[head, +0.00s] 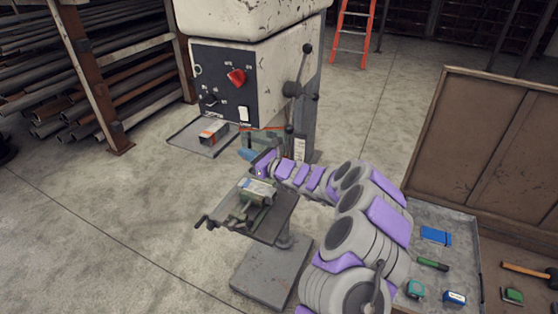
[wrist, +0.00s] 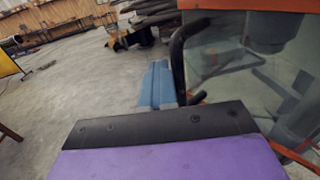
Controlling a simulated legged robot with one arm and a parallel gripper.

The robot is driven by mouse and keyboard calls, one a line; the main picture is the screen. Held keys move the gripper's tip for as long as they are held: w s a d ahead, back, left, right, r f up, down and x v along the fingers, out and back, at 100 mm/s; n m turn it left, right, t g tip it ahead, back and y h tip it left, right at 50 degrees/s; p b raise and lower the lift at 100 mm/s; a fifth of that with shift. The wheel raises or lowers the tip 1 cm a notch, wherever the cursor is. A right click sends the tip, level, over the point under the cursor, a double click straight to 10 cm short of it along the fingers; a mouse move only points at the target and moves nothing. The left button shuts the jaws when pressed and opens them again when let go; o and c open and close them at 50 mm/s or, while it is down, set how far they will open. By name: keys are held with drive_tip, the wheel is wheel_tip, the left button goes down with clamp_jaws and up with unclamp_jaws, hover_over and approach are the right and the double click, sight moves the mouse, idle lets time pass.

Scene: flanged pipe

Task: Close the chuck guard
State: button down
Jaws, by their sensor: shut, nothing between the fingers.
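The chuck guard (wrist: 222,72) is a clear panel with orange edges and fills the right of the wrist view. A curved black handle (wrist: 177,52) stands at its left edge. In the head view the guard (head: 270,139) hangs below the drill press head, partly hidden behind my arm; its exact angle is unclear. My gripper (wrist: 158,70) has blue fingers, shut and empty, just left of the handle. I cannot tell whether they touch it. In the head view my gripper (head: 245,153) is beside the guard, above the vise (head: 256,192).
The drill press (head: 245,80) carries a control panel with a red knob (head: 236,77). A side tray (head: 190,140) holds a small box (head: 213,131). A tool tray (head: 455,235) lies at right. Pipe racks (head: 50,70) stand at left.

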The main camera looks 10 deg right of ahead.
drive_tip(key=w, duration=0.1)
drive_tip(key=a, duration=0.1)
drive_tip(key=w, duration=0.1)
drive_tip(key=shift+w+a+r+h, duration=0.2)
drive_tip(key=shift+w+r+h, duration=0.05)
drive_tip(key=shift+w+h, duration=0.1)
drive_tip(key=s+d+f+m+t+h+b, duration=0.1)
drive_tip(key=s+d+m+t+h, duration=0.1)
drive_tip(key=s+d, duration=0.45)
drive_tip(key=s+d+f+m+t+h+b, duration=0.15)
drive_tip(key=s+d, duration=0.25)
drive_tip(key=s, duration=0.6)
drive_tip(key=b+x, duration=0.1)
drive_tip(key=x, duration=1.3)
drive_tip(key=shift+h, duration=0.4)
